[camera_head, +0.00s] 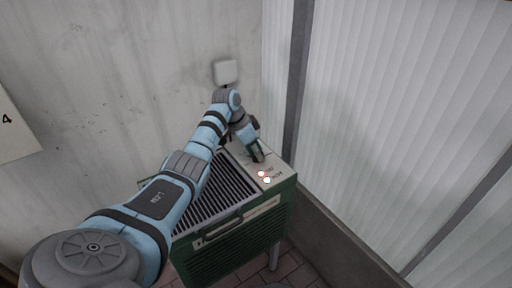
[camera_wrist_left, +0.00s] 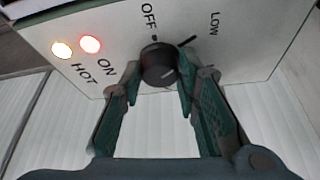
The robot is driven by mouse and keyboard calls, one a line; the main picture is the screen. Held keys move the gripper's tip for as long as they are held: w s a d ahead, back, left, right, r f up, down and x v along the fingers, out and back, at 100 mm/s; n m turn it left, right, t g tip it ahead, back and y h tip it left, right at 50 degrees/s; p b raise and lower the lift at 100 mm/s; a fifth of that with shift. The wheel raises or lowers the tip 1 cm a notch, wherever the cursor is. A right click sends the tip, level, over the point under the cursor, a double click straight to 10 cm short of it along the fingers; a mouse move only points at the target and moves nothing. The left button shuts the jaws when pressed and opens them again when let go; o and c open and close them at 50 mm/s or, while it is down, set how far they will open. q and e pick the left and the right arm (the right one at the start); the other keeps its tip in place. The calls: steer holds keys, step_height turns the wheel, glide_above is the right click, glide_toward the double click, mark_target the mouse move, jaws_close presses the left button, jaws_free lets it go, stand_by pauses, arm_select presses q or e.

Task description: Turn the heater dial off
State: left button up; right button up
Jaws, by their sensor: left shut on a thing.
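The heater (camera_head: 235,240) is a green box with a dark slatted top and a pale control panel (camera_wrist_left: 235,50). In the left wrist view the round black dial (camera_wrist_left: 157,62) sits on the panel by the OFF mark, with LOW further right. A short light line shows on its face; I cannot tell which setting it points to. My left gripper (camera_wrist_left: 158,74) is shut on the dial, one finger on each side. In the head view the left gripper (camera_head: 257,154) reaches the panel and hides the dial. My right gripper is not in view.
Two lights glow on the panel, a reddish ON light (camera_wrist_left: 91,44) and a yellowish HOT light (camera_wrist_left: 62,50). A concrete wall (camera_head: 110,80) stands behind the heater, with a white wall box (camera_head: 225,72). A ribbed translucent wall (camera_head: 400,110) rises close on the right.

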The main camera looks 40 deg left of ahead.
arm_select(q)
steer(key=n+p, duration=0.1)
steer(key=p, duration=0.1)
steer(key=r+n+p, duration=0.1)
steer(key=p, duration=0.2)
steer(key=shift+s+d+y, duration=0.1)
steer(key=shift+d+y, duration=0.05)
steer(key=shift+y, duration=0.25)
steer(key=n+y+p, duration=0.1)
steer(key=n+p, duration=0.1)
steer(key=p, duration=0.2)
steer(key=n+p, duration=0.3)
steer(key=p, duration=0.1)
steer(key=shift+d+f+y, duration=0.2)
steer(key=shift+y, duration=0.2)
steer(key=shift+f+n+y+p, duration=0.1)
steer(key=shift+n+y+p, duration=0.3)
steer(key=shift+n, duration=0.5)
steer(key=shift+f+n+y+p, duration=0.15)
steer(key=shift+n+y+p, duration=0.3)
steer(key=shift+n, duration=0.65)
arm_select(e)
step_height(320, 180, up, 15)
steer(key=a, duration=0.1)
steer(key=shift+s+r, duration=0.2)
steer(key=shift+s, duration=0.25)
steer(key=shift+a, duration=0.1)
arm_select(q)
steer(key=o, duration=1.2)
steer(key=shift+c, duration=0.2)
